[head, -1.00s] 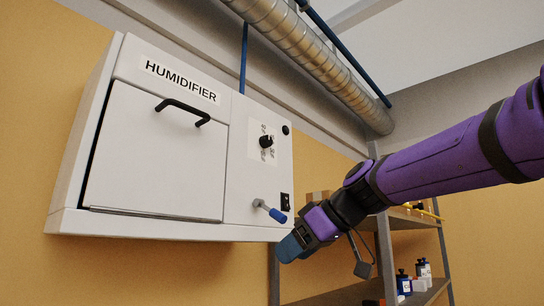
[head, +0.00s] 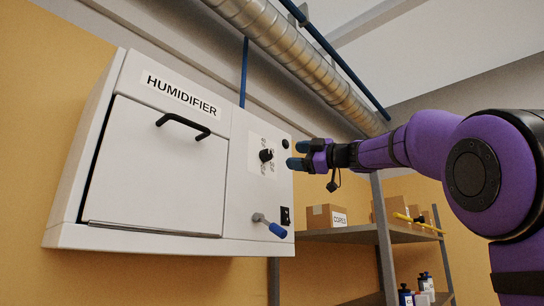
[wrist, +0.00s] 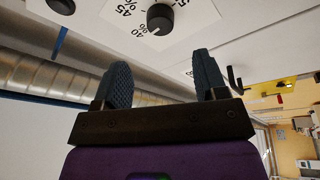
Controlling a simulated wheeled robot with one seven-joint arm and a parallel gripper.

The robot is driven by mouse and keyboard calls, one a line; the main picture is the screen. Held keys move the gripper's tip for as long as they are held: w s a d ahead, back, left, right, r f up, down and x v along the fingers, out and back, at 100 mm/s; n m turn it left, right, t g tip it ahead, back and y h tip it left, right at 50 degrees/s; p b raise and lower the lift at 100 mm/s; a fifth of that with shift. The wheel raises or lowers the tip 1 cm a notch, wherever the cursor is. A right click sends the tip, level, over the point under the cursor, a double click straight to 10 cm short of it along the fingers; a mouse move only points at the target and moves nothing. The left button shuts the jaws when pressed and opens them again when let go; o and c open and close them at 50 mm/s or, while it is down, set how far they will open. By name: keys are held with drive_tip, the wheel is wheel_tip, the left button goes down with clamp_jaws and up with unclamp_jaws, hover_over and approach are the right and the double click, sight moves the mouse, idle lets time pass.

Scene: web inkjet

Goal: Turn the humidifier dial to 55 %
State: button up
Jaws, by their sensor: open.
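The black humidifier dial (head: 266,155) sits on a white scale label on the right panel of the white humidifier (head: 160,165). My gripper (head: 294,155) is just right of the dial in the head view. In the wrist view my gripper (wrist: 163,68) has two blue fingers spread apart with nothing between them, and the dial lies beyond the tips, apart from them.
A blue-tipped lever (head: 270,226) and a black switch (head: 285,215) are below the dial. A small black round part (head: 285,143) is above right. A black door handle (head: 183,126) sticks out at left. A shelf (head: 360,236) with boxes stands behind my arm.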

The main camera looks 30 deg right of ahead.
sight(269, 155)
drive_tip(key=x, duration=0.8)
drive_tip(key=shift+w+a, duration=0.2)
drive_tip(key=shift+w, duration=0.15)
drive_tip(key=c, duration=0.9)
